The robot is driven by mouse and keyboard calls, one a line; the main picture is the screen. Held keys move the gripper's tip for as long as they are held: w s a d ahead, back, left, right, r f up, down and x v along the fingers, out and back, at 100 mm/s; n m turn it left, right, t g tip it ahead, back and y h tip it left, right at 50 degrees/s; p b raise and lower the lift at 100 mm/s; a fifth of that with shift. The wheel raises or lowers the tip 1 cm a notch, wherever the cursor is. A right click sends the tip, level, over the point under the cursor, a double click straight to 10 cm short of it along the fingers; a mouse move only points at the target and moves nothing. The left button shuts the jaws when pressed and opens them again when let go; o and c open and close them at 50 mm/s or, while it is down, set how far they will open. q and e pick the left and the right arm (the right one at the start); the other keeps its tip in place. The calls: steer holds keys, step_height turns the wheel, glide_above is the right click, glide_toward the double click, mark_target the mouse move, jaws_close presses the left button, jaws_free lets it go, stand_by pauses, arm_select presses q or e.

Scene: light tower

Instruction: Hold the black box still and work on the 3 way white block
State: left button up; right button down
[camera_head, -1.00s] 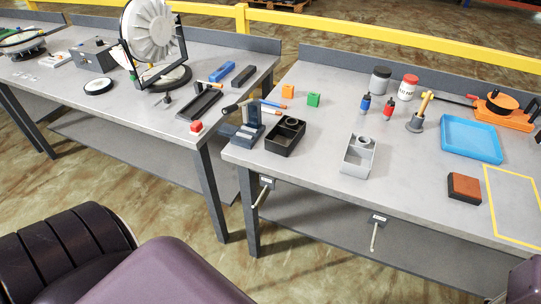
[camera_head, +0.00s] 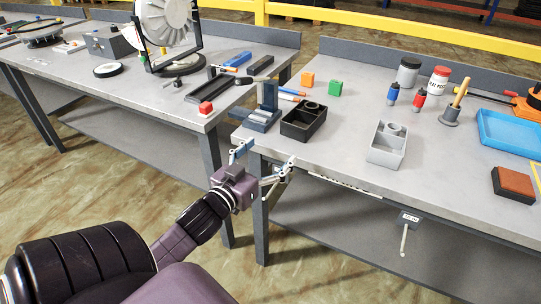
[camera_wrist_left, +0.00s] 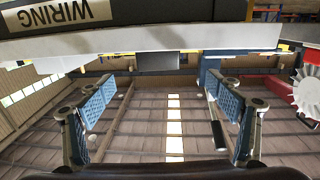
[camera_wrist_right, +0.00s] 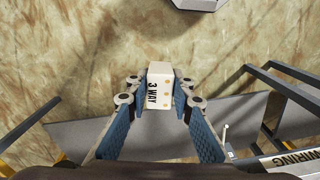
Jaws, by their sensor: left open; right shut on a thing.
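The black box (camera_head: 303,121) stands near the front left edge of the right-hand bench, with open compartments. My left gripper (camera_head: 266,159) is open and empty, in front of that bench's front left corner, apart from the box. It also shows open in the left wrist view (camera_wrist_left: 157,92). The white block (camera_wrist_right: 159,86), marked "3 WAY", is in the right wrist view, between the fingertips of my right gripper (camera_wrist_right: 160,92), which is shut on it. Brown floor lies behind the block. My right gripper is outside the head view.
A light grey box (camera_head: 387,146) stands right of the black box. A blue-grey fixture (camera_head: 263,117) stands at its left. A lever (camera_head: 404,239) hangs below the bench edge (camera_head: 440,221).

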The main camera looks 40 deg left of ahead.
mark_target(293, 128)
arm_select(q)
steer(key=w, duration=0.4)
steer(key=w+a, duration=0.1)
steer(key=w, duration=0.3)
steer(key=w+r, duration=0.1)
steer(key=w, duration=0.2)
steer(key=shift+w+a, duration=0.2)
steer(key=shift+w, duration=0.2)
steer(key=c, duration=1.4)
steer(key=shift+o, duration=0.2)
